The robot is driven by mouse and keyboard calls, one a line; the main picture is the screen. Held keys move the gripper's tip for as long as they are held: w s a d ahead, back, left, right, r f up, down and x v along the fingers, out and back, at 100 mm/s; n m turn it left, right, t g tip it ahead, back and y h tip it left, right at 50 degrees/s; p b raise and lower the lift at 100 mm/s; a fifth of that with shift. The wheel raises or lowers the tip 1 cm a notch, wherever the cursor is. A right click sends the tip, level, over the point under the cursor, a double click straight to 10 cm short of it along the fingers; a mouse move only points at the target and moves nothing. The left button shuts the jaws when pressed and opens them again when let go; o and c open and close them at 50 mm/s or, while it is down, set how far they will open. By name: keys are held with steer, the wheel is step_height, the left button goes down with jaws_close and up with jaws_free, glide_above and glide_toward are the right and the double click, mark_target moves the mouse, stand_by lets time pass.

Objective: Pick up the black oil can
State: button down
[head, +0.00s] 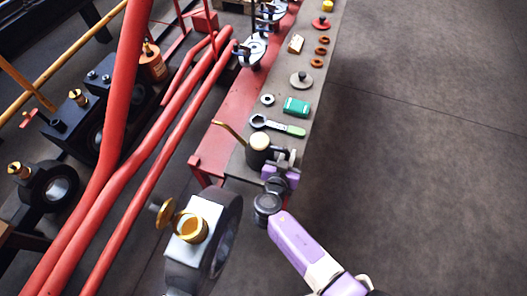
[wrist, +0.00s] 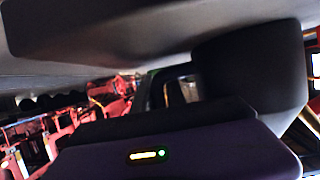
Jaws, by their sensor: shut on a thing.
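The black oil can (head: 258,160) is at the near end of the grey bench top (head: 300,125) in the head view. It has a cream top and a thin brass spout pointing up and left. It looks upright; I cannot tell whether its base touches the bench. My gripper (head: 284,162) is at its right side, shut on it. The arm partly hides the gripper and the can's lower right side. In the wrist view a large dark rounded shape (wrist: 250,70), probably the can, fills the upper right, close to the camera.
Red pipes (head: 150,170) run along the left. A grey bearing block with a brass cup (head: 205,230) stands in front. Floor at right is clear.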

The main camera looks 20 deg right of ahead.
step_height(320, 180, up, 20)
steer(key=p, duration=0.2)
stand_by(0.4)
stand_by(0.4)
